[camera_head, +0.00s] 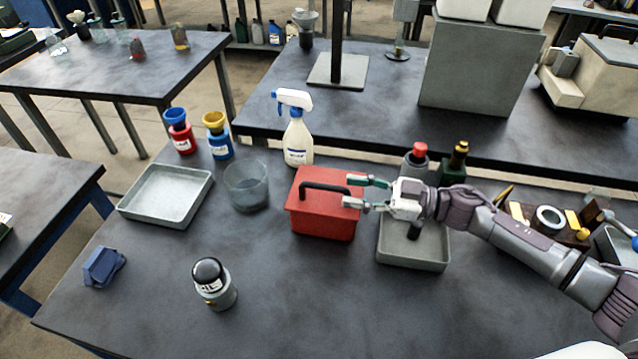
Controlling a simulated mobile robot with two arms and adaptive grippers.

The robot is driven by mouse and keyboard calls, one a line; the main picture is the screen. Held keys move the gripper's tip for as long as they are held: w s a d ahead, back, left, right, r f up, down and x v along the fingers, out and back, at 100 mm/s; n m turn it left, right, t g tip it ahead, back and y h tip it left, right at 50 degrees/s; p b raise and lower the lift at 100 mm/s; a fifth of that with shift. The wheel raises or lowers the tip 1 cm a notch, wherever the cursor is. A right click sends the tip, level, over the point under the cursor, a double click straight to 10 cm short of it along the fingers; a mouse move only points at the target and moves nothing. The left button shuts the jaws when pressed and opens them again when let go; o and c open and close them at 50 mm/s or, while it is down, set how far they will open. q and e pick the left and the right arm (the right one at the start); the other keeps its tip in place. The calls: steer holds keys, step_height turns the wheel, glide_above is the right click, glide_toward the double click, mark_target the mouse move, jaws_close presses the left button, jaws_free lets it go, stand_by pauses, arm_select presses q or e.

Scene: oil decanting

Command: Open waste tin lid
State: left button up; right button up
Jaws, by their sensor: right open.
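The waste tin looks to be the red box (322,222) in the middle of the table. Its red lid is down, and a black bar handle (322,187) runs across the top. My right gripper (350,192) comes in from the right with its fingers apart, over the right side of the lid. The fingertips are beside the right end of the handle; I cannot tell whether they touch it. My left gripper is not in view.
A grey tray (412,262) sits under my right gripper, close to the tin. A glass beaker (246,188) and a metal tray (166,196) stand left. A spray bottle (297,140) is behind. A black-capped container (214,284) stands in front. The front middle is clear.

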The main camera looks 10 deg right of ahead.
mark_target(309, 185)
steer(key=shift+a+r, duration=0.1)
steer(key=shift+a, duration=0.15)
steer(key=p+x, duration=0.2)
steer(key=x, duration=0.4)
steer(key=shift+w, duration=0.15)
steer(key=shift+w+a, duration=0.15)
steer(key=shift+a, duration=0.3)
jaws_close()
